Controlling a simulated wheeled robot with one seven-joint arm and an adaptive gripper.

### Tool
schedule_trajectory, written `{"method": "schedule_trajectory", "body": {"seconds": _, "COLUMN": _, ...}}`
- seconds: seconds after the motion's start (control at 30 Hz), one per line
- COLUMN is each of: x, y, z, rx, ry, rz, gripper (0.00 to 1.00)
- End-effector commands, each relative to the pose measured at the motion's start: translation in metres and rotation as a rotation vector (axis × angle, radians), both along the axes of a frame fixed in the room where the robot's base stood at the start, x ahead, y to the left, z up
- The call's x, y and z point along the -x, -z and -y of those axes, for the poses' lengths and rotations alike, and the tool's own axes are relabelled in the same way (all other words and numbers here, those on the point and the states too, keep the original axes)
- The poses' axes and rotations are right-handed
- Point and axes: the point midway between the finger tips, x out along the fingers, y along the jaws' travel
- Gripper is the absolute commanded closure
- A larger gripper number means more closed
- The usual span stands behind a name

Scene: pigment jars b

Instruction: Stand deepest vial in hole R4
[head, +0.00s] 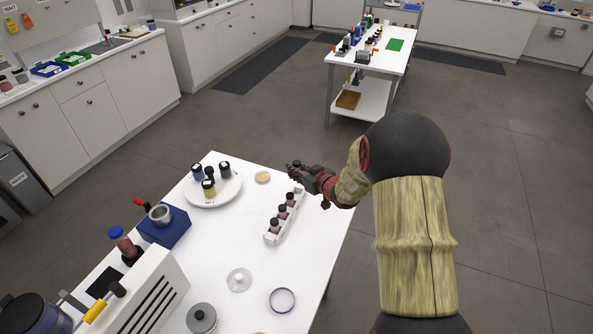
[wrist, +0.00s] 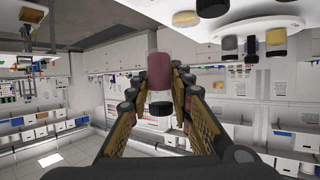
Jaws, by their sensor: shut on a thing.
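My gripper (head: 298,170) is at the far end of the white rack (head: 272,238), near the table's far right edge. In the wrist view, which looks upside down, my gripper (wrist: 160,88) is shut on a vial (wrist: 158,72) with dark pink contents and a black cap. The vial looks roughly upright. Several vials with dark caps and pinkish contents stand in a row in the rack, such as the nearest vial (head: 275,226). I cannot read the hole labels, and the far end of the rack is partly hidden by my gripper.
A round white plate (head: 231,190) holds several dark-capped vials left of the rack. A tan disc (head: 262,177) lies between them. A blue block (head: 165,229) with a metal cup, a clear lidded dish (head: 239,280) and a ring (head: 282,300) are nearer. Open floor lies right of the table.

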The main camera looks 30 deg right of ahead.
Motion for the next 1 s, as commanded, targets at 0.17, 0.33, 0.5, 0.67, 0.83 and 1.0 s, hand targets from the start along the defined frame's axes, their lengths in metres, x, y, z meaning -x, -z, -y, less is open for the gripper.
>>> {"method": "schedule_trajectory", "body": {"seconds": 0.17, "x": 0.0, "y": 0.007, "z": 0.0, "rx": -0.001, "ry": 0.0, "rz": 0.0, "gripper": 1.0}}
{"method": "schedule_trajectory", "body": {"seconds": 0.33, "x": 0.0, "y": 0.02, "z": 0.0, "rx": -0.002, "ry": 0.001, "rz": 0.0, "gripper": 1.0}}
{"method": "schedule_trajectory", "body": {"seconds": 0.5, "x": 0.0, "y": 0.036, "z": 0.0, "rx": -0.001, "ry": 0.0, "rz": 0.0, "gripper": 1.0}}
{"method": "schedule_trajectory", "body": {"seconds": 0.67, "x": 0.0, "y": 0.049, "z": 0.0, "rx": 0.0, "ry": 0.0, "rz": 0.001, "gripper": 1.0}}
{"method": "schedule_trajectory", "body": {"seconds": 0.83, "x": 0.0, "y": 0.057, "z": 0.0, "rx": 0.0, "ry": 0.0, "rz": 0.001, "gripper": 1.0}}
{"method": "schedule_trajectory", "body": {"seconds": 1.0, "x": 0.0, "y": 0.058, "z": 0.0, "rx": 0.0, "ry": 0.0, "rz": 0.001, "gripper": 1.0}}
